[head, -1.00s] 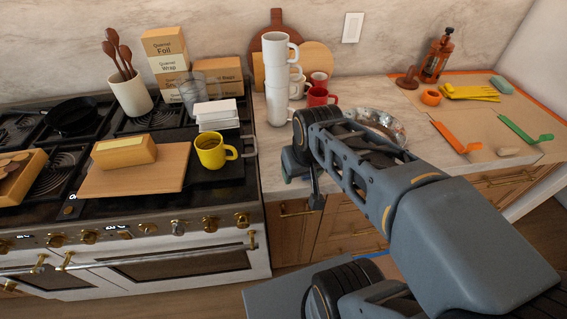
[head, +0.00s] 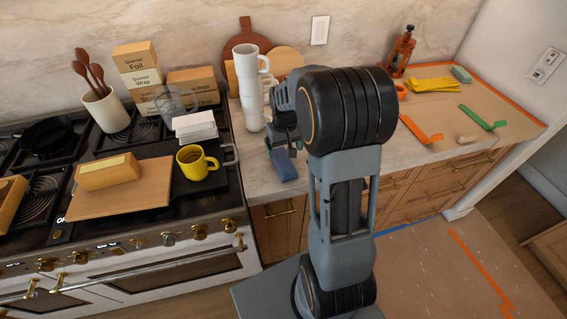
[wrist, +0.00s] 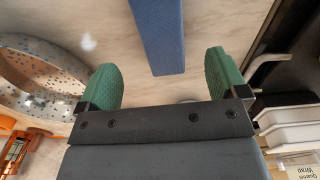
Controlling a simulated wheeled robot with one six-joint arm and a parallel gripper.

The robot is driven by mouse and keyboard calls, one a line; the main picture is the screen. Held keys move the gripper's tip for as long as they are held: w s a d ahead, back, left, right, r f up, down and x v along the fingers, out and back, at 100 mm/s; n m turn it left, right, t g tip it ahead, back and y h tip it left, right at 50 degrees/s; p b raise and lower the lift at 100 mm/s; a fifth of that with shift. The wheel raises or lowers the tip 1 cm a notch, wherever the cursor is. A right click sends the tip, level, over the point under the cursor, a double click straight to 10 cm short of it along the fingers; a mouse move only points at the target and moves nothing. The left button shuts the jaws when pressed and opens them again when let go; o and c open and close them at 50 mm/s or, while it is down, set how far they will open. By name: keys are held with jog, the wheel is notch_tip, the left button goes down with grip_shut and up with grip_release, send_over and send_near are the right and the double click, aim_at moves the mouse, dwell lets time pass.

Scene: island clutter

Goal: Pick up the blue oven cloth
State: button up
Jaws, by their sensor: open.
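The blue oven cloth (head: 286,166) lies on the pale marble counter by its front edge, just right of the stove. In the wrist view it is a long blue strip (wrist: 158,30) coming in from the top, with its near end between and slightly beyond the fingertips. My gripper (wrist: 162,66) is open, with a green-padded finger on each side and nothing held. In the head view my gripper (head: 284,138) is over the counter just behind the cloth, partly hidden by my arm. I cannot tell its exact height above the counter.
White stacked mugs (head: 246,88) stand close behind my gripper. A speckled bowl (wrist: 40,75) is at the left in the wrist view. A yellow mug (head: 194,163) stands on the stove.

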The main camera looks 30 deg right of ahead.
aim_at(284, 161)
jog(key=shift+w+a+f+p, duration=0.15)
jog(key=shift+f+p, duration=0.25)
jog(key=shift+f, duration=1.4)
jog(key=shift+w+d+f+p, duration=0.1)
jog(key=shift+f+p, duration=0.3)
jog(key=shift+f, duration=1.35)
jog(key=c, duration=1)
jog(key=shift+r, duration=0.1)
jog(key=shift+r, duration=0.5)
jog(key=shift+a+r+b, duration=0.2)
jog(key=shift+r+b, duration=0.1)
jog(key=shift+r, duration=0.9)
jog(key=a+r+b, duration=0.1)
jog(key=a+r, duration=0.3)
jog(key=a, duration=0.3)
jog(key=s+a+r+b, duration=0.1)
jog(key=a+r+b, duration=0.1)
jog(key=a+r, duration=0.3)
jog(key=shift+a+r, duration=0.25)
jog(key=shift+a, duration=0.6)
